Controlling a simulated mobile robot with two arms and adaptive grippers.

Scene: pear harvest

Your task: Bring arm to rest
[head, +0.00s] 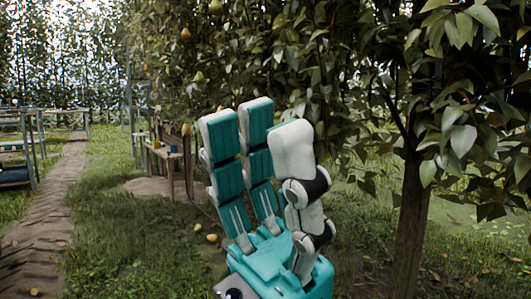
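My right gripper does not show. Pears hang in the tree behind, one high up (185,34) and one lower (198,77).
A wooden table (165,152) with small items stands left of centre. Metal-framed stands (38,130) are at the far left beside a dirt path (45,230). Fallen pears (212,238) lie in the grass. A tree trunk (411,225) and low leaves crowd the right.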

